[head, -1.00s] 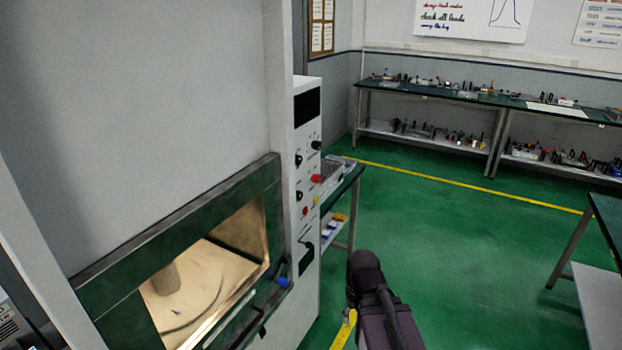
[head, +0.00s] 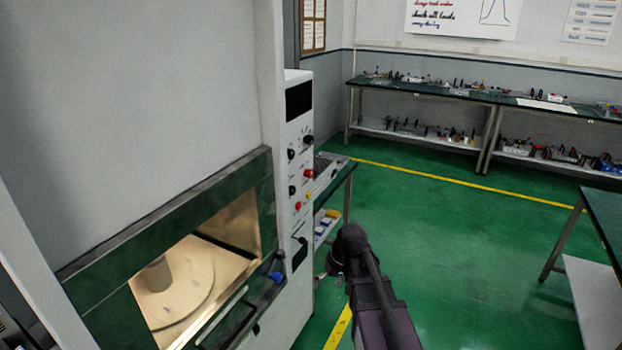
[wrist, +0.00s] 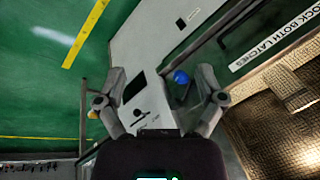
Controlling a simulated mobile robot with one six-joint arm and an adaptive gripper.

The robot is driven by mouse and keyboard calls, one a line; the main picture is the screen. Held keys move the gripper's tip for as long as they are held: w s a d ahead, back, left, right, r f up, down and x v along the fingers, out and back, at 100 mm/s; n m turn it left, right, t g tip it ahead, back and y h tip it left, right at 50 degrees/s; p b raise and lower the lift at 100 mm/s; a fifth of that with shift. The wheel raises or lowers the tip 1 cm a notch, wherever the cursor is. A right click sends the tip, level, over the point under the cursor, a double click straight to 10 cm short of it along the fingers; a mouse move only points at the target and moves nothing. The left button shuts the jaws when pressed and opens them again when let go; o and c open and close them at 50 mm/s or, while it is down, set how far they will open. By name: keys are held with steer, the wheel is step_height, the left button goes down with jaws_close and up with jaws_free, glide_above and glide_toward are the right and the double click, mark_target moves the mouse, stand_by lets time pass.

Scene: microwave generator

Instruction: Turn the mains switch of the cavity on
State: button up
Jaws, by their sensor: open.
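The cavity (head: 165,210) is a large grey cabinet with a green-framed window and a lit, tan interior at the left of the head view. Its narrow white control panel (head: 297,160) carries a dark display, black knobs, and red and yellow buttons. A black lever or switch (head: 299,240) sits low on the panel by a dark plate; I cannot tell for certain that it is the mains switch. My gripper (head: 332,266) is just right of the panel. In the wrist view my gripper (wrist: 160,98) is open and empty, its fingers apart in front of the panel (wrist: 145,60).
A blue knob (wrist: 181,77) on the window frame lies close to one finger in the wrist view. A small green table (head: 335,180) stands behind the panel, and another (head: 605,215) is at the right. The green floor (head: 450,250) between is clear.

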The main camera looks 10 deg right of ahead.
steer(key=w+n+t+y+b, duration=0.2)
steer(key=w+y+b, duration=0.15)
steer(key=w, duration=1.05)
steer(key=n+t+y+b, duration=0.5)
steer(key=t+y, duration=0.3)
glide_toward(312, 174)
steer(key=v, duration=0.3)
steer(key=shift+w+d+r, duration=0.1)
steer(key=shift+r, duration=0.25)
steer(key=x, duration=1.4)
steer(key=shift+f, duration=0.3)
